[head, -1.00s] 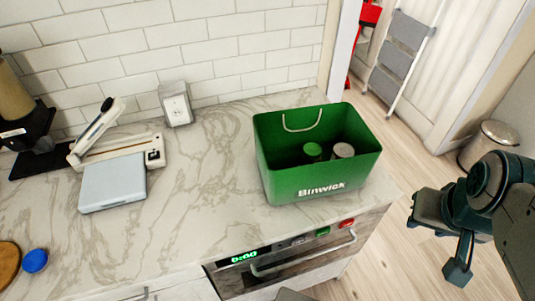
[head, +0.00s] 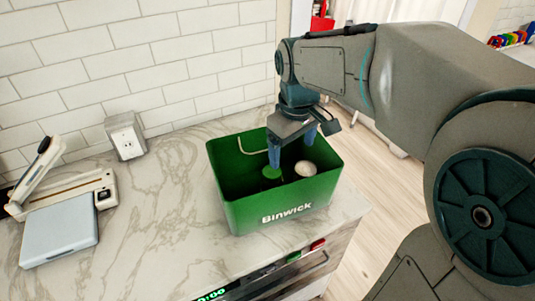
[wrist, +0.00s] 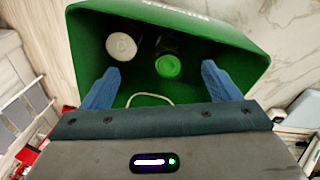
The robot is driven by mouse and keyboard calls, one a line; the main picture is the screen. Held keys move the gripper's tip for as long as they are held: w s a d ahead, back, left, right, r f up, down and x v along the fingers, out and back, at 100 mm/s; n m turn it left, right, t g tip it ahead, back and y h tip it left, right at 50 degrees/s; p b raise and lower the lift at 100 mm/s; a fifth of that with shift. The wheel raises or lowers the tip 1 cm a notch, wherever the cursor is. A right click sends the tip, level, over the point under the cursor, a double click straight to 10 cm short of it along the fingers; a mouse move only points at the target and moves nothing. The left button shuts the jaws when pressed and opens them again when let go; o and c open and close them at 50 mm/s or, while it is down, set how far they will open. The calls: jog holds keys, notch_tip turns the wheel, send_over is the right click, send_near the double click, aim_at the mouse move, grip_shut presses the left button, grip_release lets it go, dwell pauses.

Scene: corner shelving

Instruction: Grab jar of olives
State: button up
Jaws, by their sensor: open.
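Two jars stand inside a green bin (head: 240,212) on the counter. One has a green lid (head: 271,173) and a dark body; the wrist view shows it too (wrist: 168,66). The other has a white lid (head: 305,168) and appears left of it in the wrist view (wrist: 121,46). No label is readable, so I cannot tell for certain which holds olives. My gripper (head: 291,146) is open and empty, pointing down into the bin's opening. In the wrist view, the green-lidded jar lies beyond the fingertips, between their lines. The jars' lower parts are hidden.
The bin's walls surround the jars, and its thin handle (wrist: 150,97) lies near my fingers.

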aim_at(272, 171)
jog(key=w+a+f+n+g, duration=0.1)
jog(key=w+a+f+n, duration=0.25)
jog(key=w, duration=0.25)
notch_tip(272, 171, down, 8)
jog(key=shift+s+a+r, duration=0.1)
jog(key=shift+s+a, duration=0.05)
jog(key=f, duration=0.1)
jog(key=f+p, duration=0.1)
jog(key=f, duration=0.2)
jog(key=shift+s+f, duration=0.1)
jog(key=shift+s, duration=0.25)
jog(key=shift+f, duration=0.45)
jog(key=c, duration=1.4)
